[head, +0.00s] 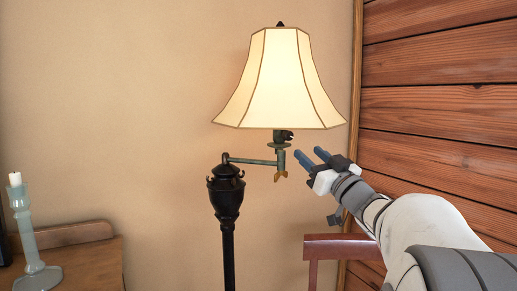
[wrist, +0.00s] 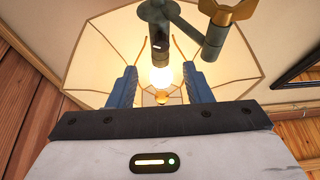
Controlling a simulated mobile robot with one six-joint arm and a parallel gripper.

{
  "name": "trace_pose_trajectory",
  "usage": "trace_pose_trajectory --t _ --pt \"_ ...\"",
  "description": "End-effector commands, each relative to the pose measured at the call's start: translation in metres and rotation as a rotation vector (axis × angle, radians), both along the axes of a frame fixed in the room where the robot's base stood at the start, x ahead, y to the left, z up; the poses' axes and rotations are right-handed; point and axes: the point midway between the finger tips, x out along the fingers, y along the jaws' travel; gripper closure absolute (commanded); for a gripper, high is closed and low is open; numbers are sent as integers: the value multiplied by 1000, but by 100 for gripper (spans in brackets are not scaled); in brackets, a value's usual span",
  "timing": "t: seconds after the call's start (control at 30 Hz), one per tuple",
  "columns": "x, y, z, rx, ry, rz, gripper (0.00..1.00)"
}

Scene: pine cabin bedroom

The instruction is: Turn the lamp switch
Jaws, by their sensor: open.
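The floor lamp has a lit cream shade (head: 279,85), a black post (head: 227,205) and a greenish swing arm (head: 250,161). Below the shade is a dark socket with a small knob (head: 285,136). A brass wing-shaped key (head: 281,176) hangs under the arm's end joint; it also shows at the top of the wrist view (wrist: 234,14). In the wrist view the socket (wrist: 156,32) and glowing bulb (wrist: 162,79) lie beyond and between my fingers. My gripper (head: 309,153) is open and empty, just right of the socket and key, apparently touching neither.
A plank wall (head: 440,100) rises behind my arm at the right. A reddish chair back (head: 335,246) stands below my gripper. At the left, a wooden table (head: 85,262) holds a green candlestick (head: 30,240). The plain wall left of the lamp is clear.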

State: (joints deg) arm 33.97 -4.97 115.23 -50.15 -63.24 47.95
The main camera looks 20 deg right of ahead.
Motion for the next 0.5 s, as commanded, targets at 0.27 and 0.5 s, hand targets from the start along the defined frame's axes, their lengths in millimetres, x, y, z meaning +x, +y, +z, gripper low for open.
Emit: trace_pose_trajectory --t 0.27,0.5 --pt "33 10 15 -1 -4 12 55" --pt "61 17 27 0 -3 11 55"
